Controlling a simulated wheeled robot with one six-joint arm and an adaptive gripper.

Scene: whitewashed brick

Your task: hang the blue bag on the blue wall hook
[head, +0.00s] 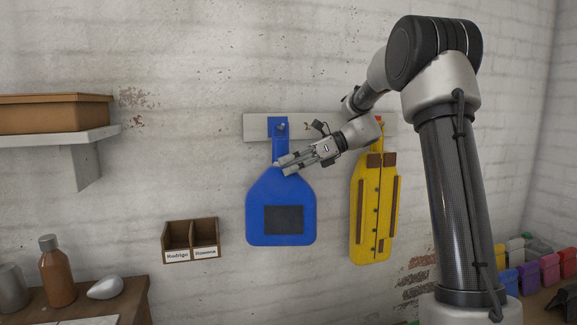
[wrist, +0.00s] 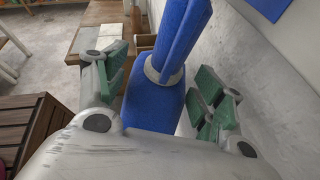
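The blue bag (head: 282,230), with a dark patch on its front, hangs upright and flat along the wall. Its blue strap (head: 280,150) runs up to the blue wall hook (head: 282,127), whose blue plate is on a pale board. The strap's top appears to be on the hook, though the exact contact is too small to tell. My gripper (head: 283,165) is at the base of the strap. In the wrist view, its green-padded fingers stand apart on either side of the strap (wrist: 180,40), with gaps visible; the bag's body (wrist: 155,105) lies below.
A yellow bag (head: 375,215) hangs just right, beneath my arm, from the same board (head: 257,127). A small wooden box with two labelled compartments (head: 190,240) is lower left. A shelf (head: 60,137) with a brown box and a table with bottles are farther left.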

